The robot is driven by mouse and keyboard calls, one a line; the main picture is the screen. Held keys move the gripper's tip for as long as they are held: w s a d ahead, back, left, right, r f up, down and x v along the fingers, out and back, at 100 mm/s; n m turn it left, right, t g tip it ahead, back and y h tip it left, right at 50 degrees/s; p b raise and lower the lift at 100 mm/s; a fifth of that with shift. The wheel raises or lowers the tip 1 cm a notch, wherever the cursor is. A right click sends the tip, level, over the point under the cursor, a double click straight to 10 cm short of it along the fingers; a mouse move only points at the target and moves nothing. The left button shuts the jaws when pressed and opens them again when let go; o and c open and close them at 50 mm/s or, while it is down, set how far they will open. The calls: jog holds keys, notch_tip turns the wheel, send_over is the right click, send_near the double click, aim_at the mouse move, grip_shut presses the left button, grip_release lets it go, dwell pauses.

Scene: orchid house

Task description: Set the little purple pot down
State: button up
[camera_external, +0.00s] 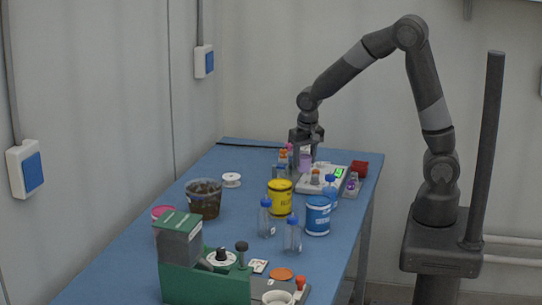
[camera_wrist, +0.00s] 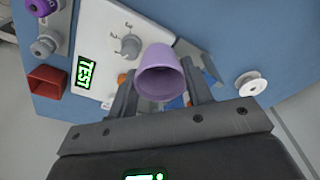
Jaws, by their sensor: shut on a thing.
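The little purple pot (camera_wrist: 160,72) is between the fingers of my gripper (camera_wrist: 164,88) in the wrist view, with its open mouth towards the camera. My gripper is shut on it. In the external view my gripper (camera_external: 306,136) points down over the far end of the blue table (camera_external: 130,245), and the pot (camera_external: 305,160) shows small and pale purple below it. I cannot tell whether its base touches anything.
A white device (camera_wrist: 112,35) with a knob and a green "TEST" display lies beside the pot. A red open box (camera_wrist: 46,80) and purple-topped items stand left of it. A white spool (camera_wrist: 250,84) lies to the right. Yellow (camera_external: 280,198) and blue (camera_external: 317,216) tins stand nearer.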

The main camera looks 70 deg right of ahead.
jog(key=w+a+f, duration=0.2)
jog(key=a, duration=0.1)
jog(key=w+a+f, duration=0.1)
jog(key=a+f, duration=0.1)
jog(key=shift+w+a, duration=0.2)
jog(key=shift+f, duration=1.95)
jog(key=shift+f, duration=0.1)
jog(key=o, duration=0.7)
